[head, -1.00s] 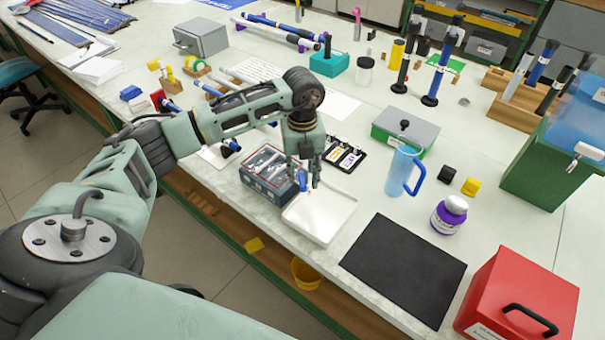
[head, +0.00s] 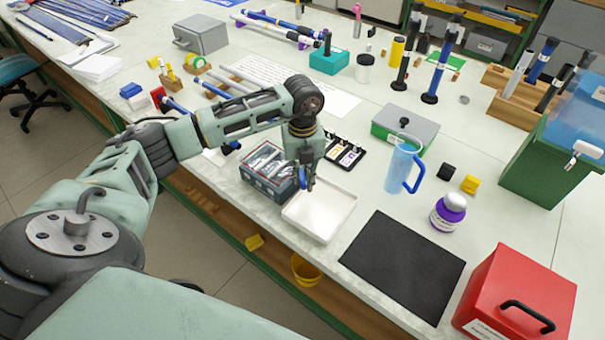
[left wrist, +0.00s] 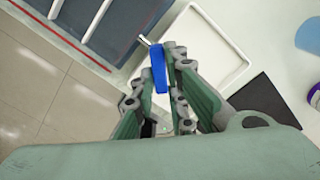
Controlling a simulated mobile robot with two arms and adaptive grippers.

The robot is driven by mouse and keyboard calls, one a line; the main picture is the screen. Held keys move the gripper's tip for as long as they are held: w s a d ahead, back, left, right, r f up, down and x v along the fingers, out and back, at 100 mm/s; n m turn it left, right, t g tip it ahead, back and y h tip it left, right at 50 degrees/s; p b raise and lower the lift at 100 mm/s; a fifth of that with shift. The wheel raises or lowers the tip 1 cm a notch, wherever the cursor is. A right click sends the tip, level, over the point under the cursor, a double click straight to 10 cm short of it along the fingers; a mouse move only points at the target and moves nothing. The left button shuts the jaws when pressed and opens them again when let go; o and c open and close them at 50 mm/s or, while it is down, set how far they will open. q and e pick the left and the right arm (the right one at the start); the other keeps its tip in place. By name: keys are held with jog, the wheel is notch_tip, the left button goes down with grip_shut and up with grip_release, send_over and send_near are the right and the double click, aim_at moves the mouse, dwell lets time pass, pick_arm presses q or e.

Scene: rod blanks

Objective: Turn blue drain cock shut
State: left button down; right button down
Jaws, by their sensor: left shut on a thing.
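The blue drain cock (head: 302,178) sits at the right end of the grey box (head: 262,186) that holds dark compartments, beside the white tray. In the left wrist view its blue lever (left wrist: 158,68) stands between my fingers, with a short metal stub at its far end. My left gripper (head: 308,183) points down at the cock. In the left wrist view the gripper (left wrist: 167,70) is shut on the blue lever, with a finger on either side. The fingers hide part of the cock in the head view. My right gripper is not in view.
The white tray (head: 320,216) lies right beside the cock. A black mat (head: 402,268), a light-blue jug (head: 399,170), a purple-labelled jar (head: 448,214) and a red box (head: 520,300) stand to the right.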

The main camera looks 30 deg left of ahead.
pick_arm(q)
jog(key=m+b, duration=0.3)
jog(key=m, duration=0.1)
jog(key=shift+s+a+f, duration=0.15)
jog(key=shift+a, duration=0.15)
jog(key=shift+s+a+m+b, duration=0.1)
jog(key=shift+a+m+b, duration=0.1)
jog(key=shift+m+b, duration=0.95)
jog(key=shift+a+m+b, duration=0.2)
jog(key=shift+m+b, duration=0.5)
jog(key=shift+m, duration=0.85)
jog(key=shift+r, duration=0.2)
jog(key=c, duration=1.8)
grip_release()
jog(key=shift+o, duration=0.2)
